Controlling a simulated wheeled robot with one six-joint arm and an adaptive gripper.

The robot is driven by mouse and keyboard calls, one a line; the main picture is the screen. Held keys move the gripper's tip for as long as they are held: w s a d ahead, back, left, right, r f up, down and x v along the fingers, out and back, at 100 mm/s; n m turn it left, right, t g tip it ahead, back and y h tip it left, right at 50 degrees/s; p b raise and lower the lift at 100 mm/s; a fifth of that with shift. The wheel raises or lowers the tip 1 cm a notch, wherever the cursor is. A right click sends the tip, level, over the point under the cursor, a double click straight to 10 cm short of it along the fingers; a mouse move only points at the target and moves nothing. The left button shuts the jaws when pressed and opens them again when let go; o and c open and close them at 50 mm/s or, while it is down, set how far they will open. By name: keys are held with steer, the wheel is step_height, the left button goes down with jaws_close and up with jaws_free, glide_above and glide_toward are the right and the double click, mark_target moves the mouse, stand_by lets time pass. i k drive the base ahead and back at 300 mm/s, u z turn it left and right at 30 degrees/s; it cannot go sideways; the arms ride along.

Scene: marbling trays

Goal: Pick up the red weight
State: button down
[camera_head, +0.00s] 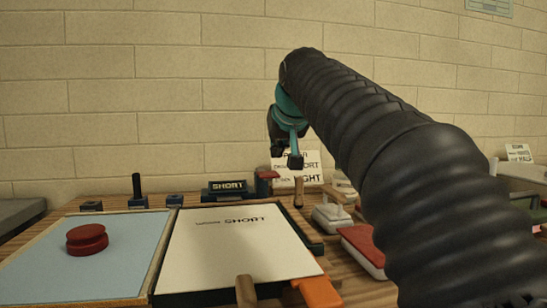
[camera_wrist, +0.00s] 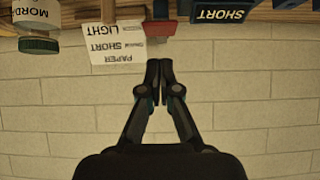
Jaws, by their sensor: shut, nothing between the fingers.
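The weight is not in the wrist view.
A white sheet marked SHORT (camera_head: 235,240) lies right of the blue tray. Behind stand a dark SHORT block (camera_head: 228,187), a black post (camera_head: 137,188) and a paper sign (camera_head: 297,166). A red-topped box (camera_head: 365,248) lies at right, partly behind my arm.

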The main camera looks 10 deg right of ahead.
mark_target(88, 239)
steer(key=u, duration=0.05)
steer(key=k, duration=1)
steer(key=z, duration=0.05)
